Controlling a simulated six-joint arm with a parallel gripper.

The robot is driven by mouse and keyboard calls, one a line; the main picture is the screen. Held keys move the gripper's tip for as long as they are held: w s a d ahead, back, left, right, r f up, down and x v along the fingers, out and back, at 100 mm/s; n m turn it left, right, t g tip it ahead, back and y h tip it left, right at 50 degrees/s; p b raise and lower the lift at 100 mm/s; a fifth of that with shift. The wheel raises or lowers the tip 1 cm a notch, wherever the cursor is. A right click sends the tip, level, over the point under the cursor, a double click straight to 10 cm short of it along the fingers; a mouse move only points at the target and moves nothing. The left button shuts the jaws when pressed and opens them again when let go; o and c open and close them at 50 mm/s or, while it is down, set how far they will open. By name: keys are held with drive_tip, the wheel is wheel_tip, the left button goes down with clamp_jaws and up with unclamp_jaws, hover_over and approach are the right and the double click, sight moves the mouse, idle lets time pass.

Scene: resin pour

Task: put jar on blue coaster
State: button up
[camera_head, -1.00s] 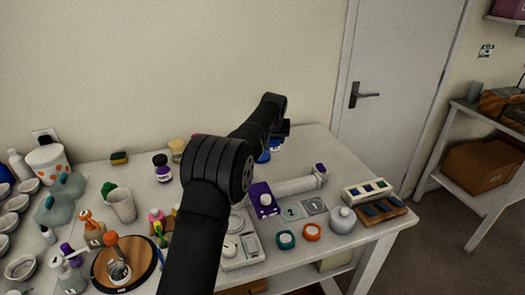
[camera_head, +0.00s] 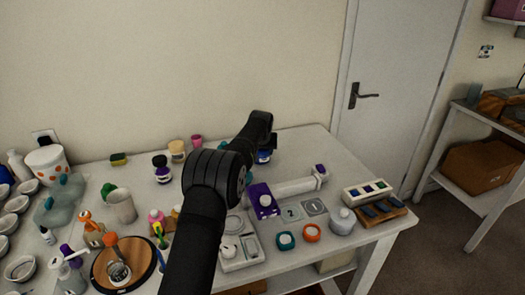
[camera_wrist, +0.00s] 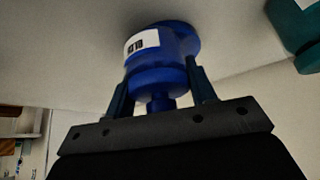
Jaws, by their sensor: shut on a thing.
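A blue jar (camera_wrist: 157,77) with a white label is between the fingers of my gripper (camera_wrist: 160,82) in the wrist view, and the gripper is shut on it. A wide round blue shape (camera_wrist: 183,37) shows at the jar's far end; I cannot tell whether it is part of the jar or a coaster beyond it. In the head view a blue thing with a pale band (camera_head: 263,156) shows just below the end of my arm, near the back of the table. The fingers are not clear there. I cannot pick out the blue coaster with certainty in the head view.
A pink cup (camera_head: 196,141), a cream jar (camera_head: 177,150) and a dark purple jar (camera_head: 161,168) stand left of my arm. The table's back right is clear.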

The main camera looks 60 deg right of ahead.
drive_tip(key=o, duration=1.1)
drive_tip(key=shift+f, duration=0.1)
drive_tip(key=shift+r, duration=0.35)
drive_tip(key=v, duration=1.1)
drive_tip(key=shift+s+a+r, duration=0.1)
drive_tip(key=shift+a+r, duration=0.1)
drive_tip(key=shift+a, duration=0.05)
drive_tip(key=x, duration=1.2)
drive_tip(key=shift+f, duration=0.1)
